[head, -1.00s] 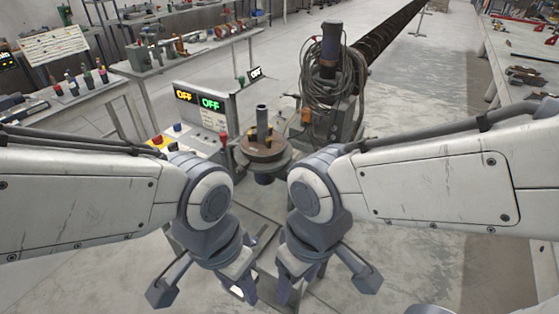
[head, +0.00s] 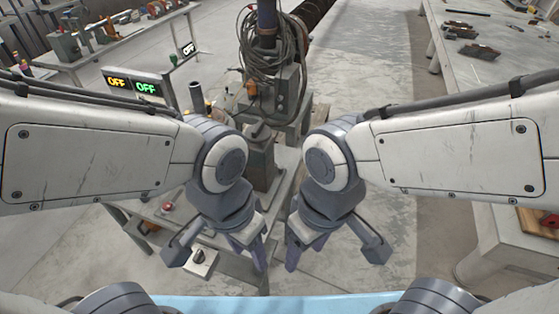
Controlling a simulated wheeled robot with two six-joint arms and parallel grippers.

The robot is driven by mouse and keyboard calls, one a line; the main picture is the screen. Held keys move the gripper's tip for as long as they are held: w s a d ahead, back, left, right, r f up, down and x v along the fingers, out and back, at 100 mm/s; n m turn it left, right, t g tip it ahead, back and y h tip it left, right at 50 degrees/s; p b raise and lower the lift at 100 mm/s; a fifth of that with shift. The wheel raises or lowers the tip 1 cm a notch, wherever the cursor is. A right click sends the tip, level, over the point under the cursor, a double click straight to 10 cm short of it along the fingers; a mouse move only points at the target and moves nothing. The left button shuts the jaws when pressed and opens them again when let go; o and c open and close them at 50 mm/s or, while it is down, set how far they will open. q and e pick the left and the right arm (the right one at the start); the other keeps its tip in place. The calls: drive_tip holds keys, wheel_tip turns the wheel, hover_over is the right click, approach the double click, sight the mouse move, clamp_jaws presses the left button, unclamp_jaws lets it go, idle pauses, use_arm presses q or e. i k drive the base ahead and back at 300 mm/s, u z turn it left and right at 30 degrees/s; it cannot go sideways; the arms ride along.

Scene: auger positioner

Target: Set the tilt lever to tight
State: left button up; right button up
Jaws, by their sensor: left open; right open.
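I cannot pick out the tilt lever with certainty. The auger positioner stands ahead, with a grey column (head: 263,160) rising between my two arms. A dark upright post (head: 267,25) wrapped in coiled cables (head: 262,65) stands behind it. A small pale box with a dark knob or lever (head: 203,262) sits low, below my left gripper; its setting is too small to read. My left gripper (head: 248,250) is open and empty, pointing down left of centre. My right gripper (head: 304,248) is open and empty, apart from the positioner. My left arm hides part of the machine.
A red button (head: 168,207) is at lower left. A bench with tools (head: 490,60) lines the right. Open floor (head: 370,70) lies between.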

sight(281, 168)
drive_tip(key=z, duration=0.05)
drive_tip(key=k, duration=0.65)
drive_tip(key=z, duration=0.75)
drive_tip(key=i, duration=1.45)
drive_tip(key=u, duration=0.25)
